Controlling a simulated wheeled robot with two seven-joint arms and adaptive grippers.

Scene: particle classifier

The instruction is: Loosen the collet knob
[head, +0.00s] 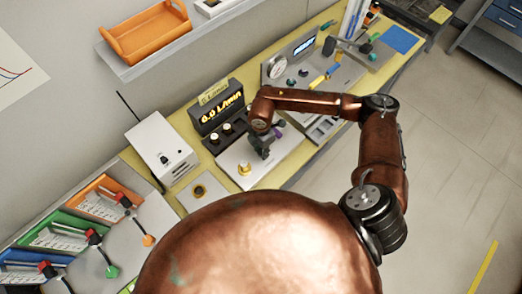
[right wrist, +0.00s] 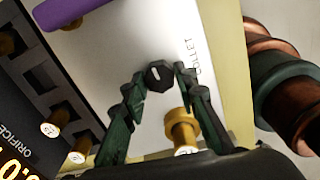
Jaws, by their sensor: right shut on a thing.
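The collet knob (right wrist: 160,76) is a small black faceted knob with a light mark, in the right wrist view. It is on a white panel (right wrist: 210,50) beside printed lettering that reads as COLLET. My right gripper (right wrist: 163,80) has its dark green fingers shut on this knob, one fingertip on each side. In the head view my right gripper (head: 262,150) points down at the white panel (head: 279,156) and hides the knob. My left gripper is not in view.
A brass fitting (right wrist: 182,128) stands on the panel close to the fingers. A display (head: 222,105) reading 0.0 L/min stands behind. A purple part (right wrist: 70,10) lies near the panel edge. A white box (head: 160,148) is left, a gauge unit (head: 290,65) right.

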